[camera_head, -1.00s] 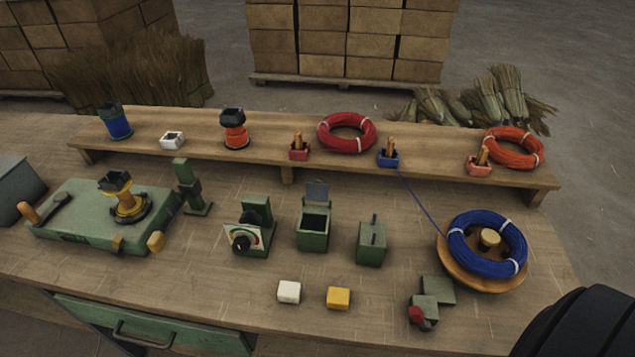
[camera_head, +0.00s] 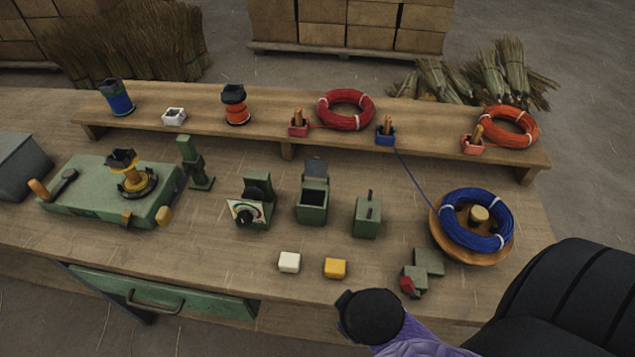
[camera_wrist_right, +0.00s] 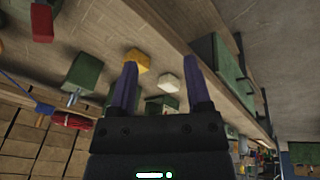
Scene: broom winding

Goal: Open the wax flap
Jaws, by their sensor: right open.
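No part is labelled as the wax flap. A green box (camera_head: 312,214) in the middle of the bench has a dark open top, and a grey-green plate (camera_head: 316,168) stands upright at its back edge; I cannot tell for sure that this plate is the flap. My left gripper is not in view.
A white block (camera_head: 289,262) and a yellow block (camera_head: 335,268) lie near the front edge. A dial unit (camera_head: 247,212) and a green slotted box (camera_head: 367,222) flank the open box. A blue coil (camera_head: 470,236) sits on a wooden disc. A raised shelf (camera_head: 210,134) runs behind.

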